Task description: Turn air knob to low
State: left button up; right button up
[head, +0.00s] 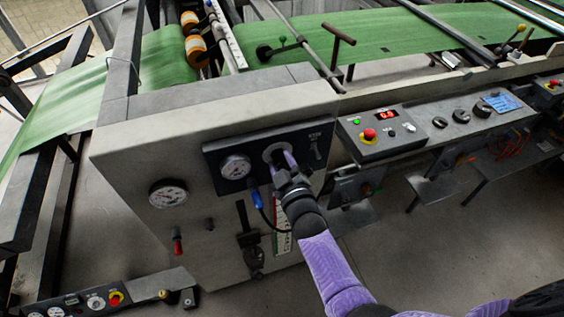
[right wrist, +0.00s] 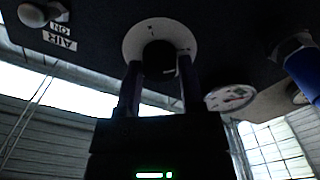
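The air knob (right wrist: 160,57) is a dark knob on a round pale dial plate in the right wrist view. In the head view that dial plate (head: 268,152) shows on the dark panel, with its knob mostly hidden behind my gripper. My right gripper (right wrist: 160,72) has one finger on each side of the knob, and it also shows at the dial in the head view (head: 284,163). The fingers overlap the knob's sides; whether they press on it is too dark to tell. The dial's markings are too small to read. My left gripper is out of view.
A pressure gauge (head: 235,167) sits just left of the dial, and a toggle switch (head: 316,148) to its right. A blue fitting (head: 256,198) hangs below. A larger gauge (head: 168,194) is farther left. A control box (head: 380,133) with a red button stands to the right.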

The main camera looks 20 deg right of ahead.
jog(key=o, duration=0.3)
jog(key=s+p, duration=0.2)
jog(key=s, duration=0.8)
jog(key=shift+d, duration=0.15)
